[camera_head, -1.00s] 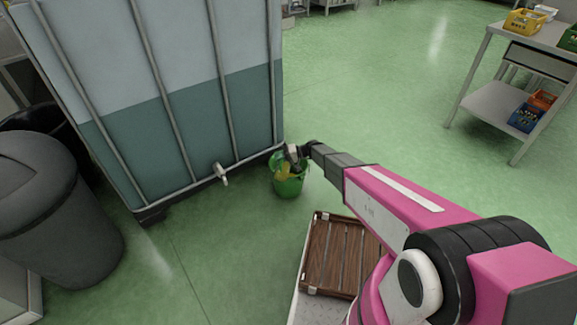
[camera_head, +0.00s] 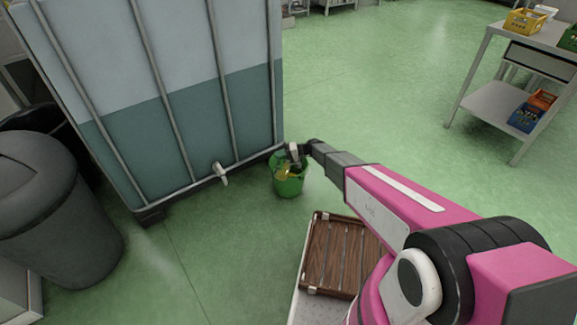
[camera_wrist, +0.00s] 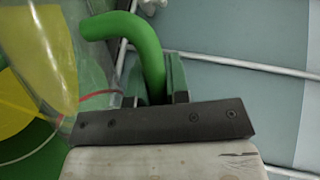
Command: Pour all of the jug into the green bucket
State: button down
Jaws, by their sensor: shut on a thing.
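The green bucket (camera_head: 290,187) stands on the floor beside the big tank's near right corner. My gripper (camera_head: 294,153) is above its rim. In the wrist view my gripper (camera_wrist: 157,98) is shut on the green handle (camera_wrist: 148,48) of a clear jug (camera_wrist: 48,50). The jug's see-through body is at the left and looks tilted over the bucket. Yellow liquid (camera_wrist: 18,105) shows at the left edge, seen partly through the jug. I cannot tell how much is in the jug and how much in the bucket. The bucket's green also shows at lower left.
A large caged tank (camera_head: 185,110) with a white tap (camera_head: 220,173) stands close left of the bucket. A wooden crate (camera_head: 338,257) lies nearer me. A grey bin (camera_head: 50,215) is at left, a metal table (camera_head: 500,103) at right. The floor between is clear.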

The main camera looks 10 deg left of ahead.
jog(key=shift+w, duration=0.6)
jog(key=shift+w+f+m+g, duration=0.2)
jog(key=shift+w+m+g, duration=0.1)
jog(key=shift+m+g, duration=0.15)
dwell(0.4)
